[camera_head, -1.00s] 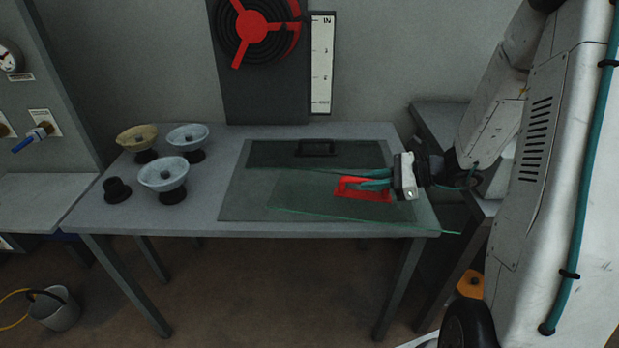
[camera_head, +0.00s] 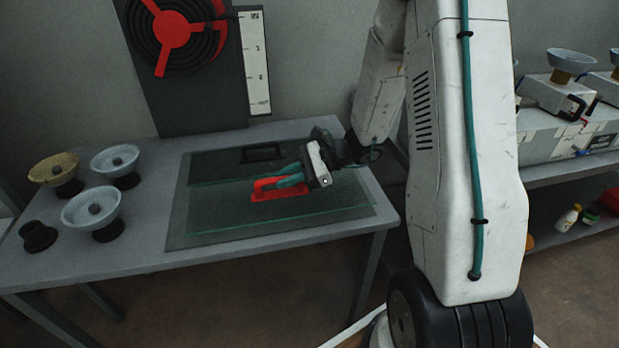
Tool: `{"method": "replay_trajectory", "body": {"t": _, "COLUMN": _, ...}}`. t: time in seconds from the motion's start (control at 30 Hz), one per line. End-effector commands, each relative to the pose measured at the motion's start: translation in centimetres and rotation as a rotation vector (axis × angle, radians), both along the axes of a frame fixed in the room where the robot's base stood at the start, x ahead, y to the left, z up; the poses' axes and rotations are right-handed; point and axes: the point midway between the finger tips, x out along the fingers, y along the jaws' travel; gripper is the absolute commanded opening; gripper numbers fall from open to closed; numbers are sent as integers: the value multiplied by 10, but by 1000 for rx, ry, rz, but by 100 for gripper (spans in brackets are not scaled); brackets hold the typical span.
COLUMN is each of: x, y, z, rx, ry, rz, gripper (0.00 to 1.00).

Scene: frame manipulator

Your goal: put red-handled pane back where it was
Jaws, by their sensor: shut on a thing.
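The red-handled pane (camera_head: 225,228) is a clear, greenish glass sheet with a red handle (camera_head: 262,190) on top. My gripper (camera_head: 288,178) is shut on the red handle, its teal fingers around the grip. The pane is over a dark mat (camera_head: 180,240) on the grey table; I cannot tell whether it touches the mat. A second pane with a black handle (camera_head: 262,153) lies at the back of the mat, and the red-handled pane is in front of it, perhaps overlapping its edge.
Several bowl-shaped cups on dark bases, such as a blue one (camera_head: 92,207), stand on the table's left. A black base (camera_head: 38,236) stands empty. A dark board with a red wheel (camera_head: 172,28) and a scale strip (camera_head: 254,62) are behind. Shelves (camera_head: 570,150) stand at right.

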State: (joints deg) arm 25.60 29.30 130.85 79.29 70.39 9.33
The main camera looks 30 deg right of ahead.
Motion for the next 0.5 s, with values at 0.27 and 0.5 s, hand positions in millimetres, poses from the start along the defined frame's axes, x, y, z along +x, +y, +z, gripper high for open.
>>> {"method": "replay_trajectory", "body": {"t": 0.27, "x": 18, "y": 20, "z": -1, "rx": 1, "ry": -3, "rz": 0, "gripper": 0}}
{"method": "replay_trajectory", "body": {"t": 0.5, "x": 24, "y": 26, "z": -17, "rx": 3, "ry": 2, "rz": -1, "gripper": 0}}
